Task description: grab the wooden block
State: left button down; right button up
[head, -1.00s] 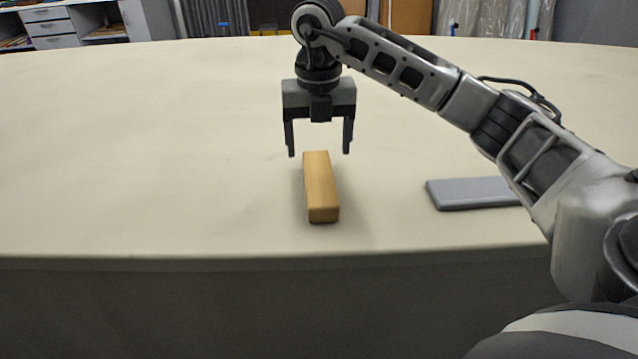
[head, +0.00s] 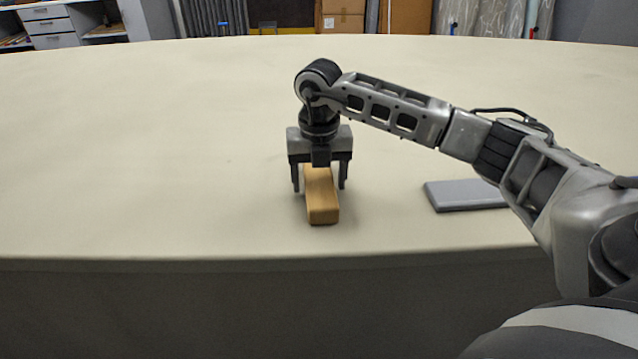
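The wooden block (head: 321,205) is a long, light brown bar lying on the cloth table, its near end toward the front edge. My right gripper (head: 319,189) points down over the far part of the block. Its fingers are open, one on each side of the block, with a small gap visible on both sides. The gripper body hides the block's far end. My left gripper is not in view.
A flat grey slab (head: 464,195) lies on the table (head: 150,160) to the right of the block, partly behind my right arm. The table's front edge runs close in front of the block. The left side of the table is clear.

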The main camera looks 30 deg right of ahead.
jog(key=c, duration=0.9)
jog(key=shift+r, duration=0.1)
jog(key=shift+r, duration=0.1)
